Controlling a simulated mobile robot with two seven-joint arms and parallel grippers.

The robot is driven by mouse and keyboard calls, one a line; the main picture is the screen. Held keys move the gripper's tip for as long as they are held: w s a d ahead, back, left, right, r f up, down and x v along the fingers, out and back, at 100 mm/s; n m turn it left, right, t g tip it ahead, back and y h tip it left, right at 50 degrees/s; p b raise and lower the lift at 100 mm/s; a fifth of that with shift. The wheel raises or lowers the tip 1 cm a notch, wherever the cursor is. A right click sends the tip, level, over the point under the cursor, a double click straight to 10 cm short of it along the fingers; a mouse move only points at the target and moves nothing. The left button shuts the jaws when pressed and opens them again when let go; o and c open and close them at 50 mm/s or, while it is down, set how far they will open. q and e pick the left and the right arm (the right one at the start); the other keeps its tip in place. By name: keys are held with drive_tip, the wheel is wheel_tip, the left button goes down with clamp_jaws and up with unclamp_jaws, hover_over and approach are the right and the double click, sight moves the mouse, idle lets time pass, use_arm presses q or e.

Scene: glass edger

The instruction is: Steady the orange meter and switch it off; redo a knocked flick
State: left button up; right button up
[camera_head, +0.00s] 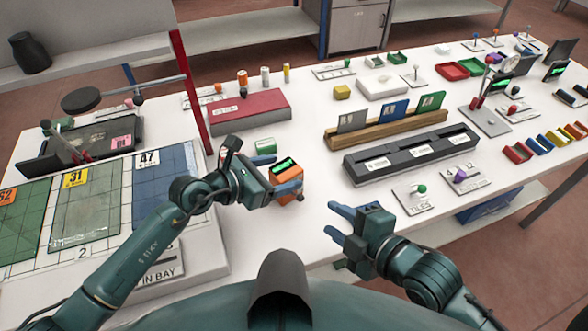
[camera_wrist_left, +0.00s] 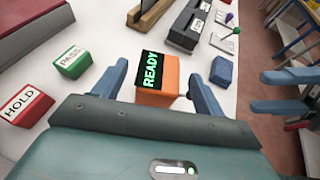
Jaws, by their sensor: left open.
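The orange meter (camera_wrist_left: 157,80) stands upright on the white table, its dark screen reading READY in green letters in the left wrist view. In the head view the orange meter (camera_head: 287,184) sits at the table's near side. My left gripper (camera_head: 281,173) is open, with one blue finger on either side of the meter; the fingers also show in the left wrist view (camera_wrist_left: 157,92). Gaps show beside the meter there. My right gripper (camera_head: 337,224) is open and empty, to the right of the meter and nearer the table's front edge.
A green PASS block (camera_wrist_left: 73,62) and a red HOLD block (camera_wrist_left: 26,104) stand left of the meter. A red box (camera_head: 250,107) lies behind it. A dark slotted rack (camera_head: 410,155) and a green-knobbed TILES plate (camera_head: 414,198) stand to the right.

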sight(292, 170)
use_arm(q)
drive_tip(key=shift+x, duration=2.15)
drive_tip(key=c, duration=1.2)
use_arm(e)
drive_tip(key=shift+c, duration=0.3)
